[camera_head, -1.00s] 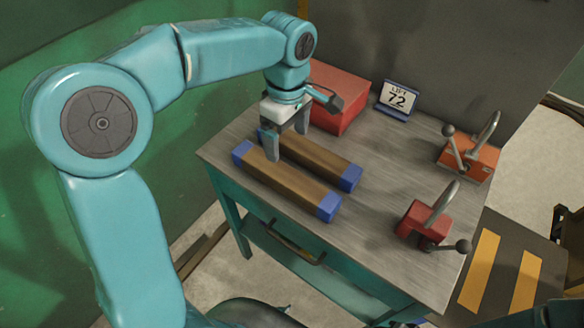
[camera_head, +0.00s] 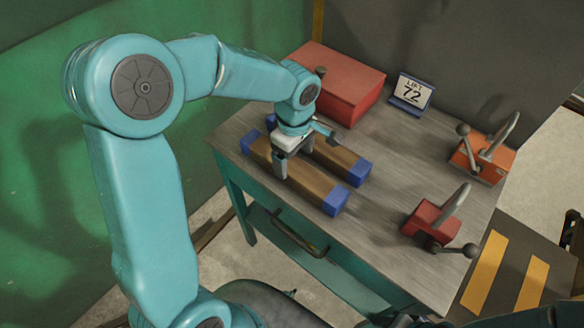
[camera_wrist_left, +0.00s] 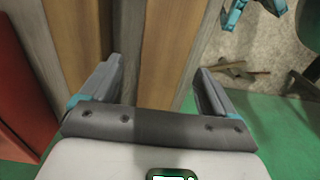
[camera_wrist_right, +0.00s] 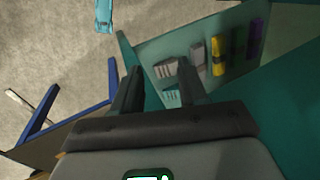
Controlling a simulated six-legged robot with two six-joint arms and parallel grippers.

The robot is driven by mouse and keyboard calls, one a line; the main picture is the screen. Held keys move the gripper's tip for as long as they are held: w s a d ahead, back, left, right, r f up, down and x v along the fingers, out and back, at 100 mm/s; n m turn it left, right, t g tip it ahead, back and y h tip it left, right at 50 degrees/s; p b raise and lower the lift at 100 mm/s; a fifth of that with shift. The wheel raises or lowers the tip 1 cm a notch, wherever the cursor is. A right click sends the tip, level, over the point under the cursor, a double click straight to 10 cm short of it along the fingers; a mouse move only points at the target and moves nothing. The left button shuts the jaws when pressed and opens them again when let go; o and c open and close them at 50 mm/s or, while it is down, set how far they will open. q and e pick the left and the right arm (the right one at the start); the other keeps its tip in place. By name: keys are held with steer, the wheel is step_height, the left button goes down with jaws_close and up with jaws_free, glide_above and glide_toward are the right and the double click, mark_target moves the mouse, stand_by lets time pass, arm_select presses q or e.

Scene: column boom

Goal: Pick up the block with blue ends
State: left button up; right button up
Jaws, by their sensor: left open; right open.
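Two long brown wooden blocks with blue ends lie side by side on the table (camera_head: 385,235). The front block (camera_head: 308,184) is nearer to me; the rear block (camera_head: 338,157) lies behind it. My left gripper (camera_head: 293,160) is open over the front block, toward its left half. In the left wrist view the front block (camera_wrist_left: 170,50) runs between the open fingers (camera_wrist_left: 155,85). The rear block (camera_wrist_left: 80,35) is left of them. I cannot tell how far down the fingers reach. My right gripper (camera_wrist_right: 160,80) is open and empty, away from the blocks.
A red box (camera_head: 340,85) stands behind the blocks, with a sign reading LIFT 72 (camera_head: 411,93) beside it. An orange lever fixture (camera_head: 482,160) and a red one (camera_head: 432,222) are at right. The right wrist view shows a teal panel with several coloured items (camera_wrist_right: 218,55).

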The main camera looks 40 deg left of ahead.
mark_target(291, 164)
arm_select(q)
steer(key=f, duration=0.3)
steer(key=shift+s+a+f, duration=0.2)
steer(key=shift+a+f, duration=0.15)
steer(key=shift+f, duration=0.2)
steer(key=c, duration=1.4)
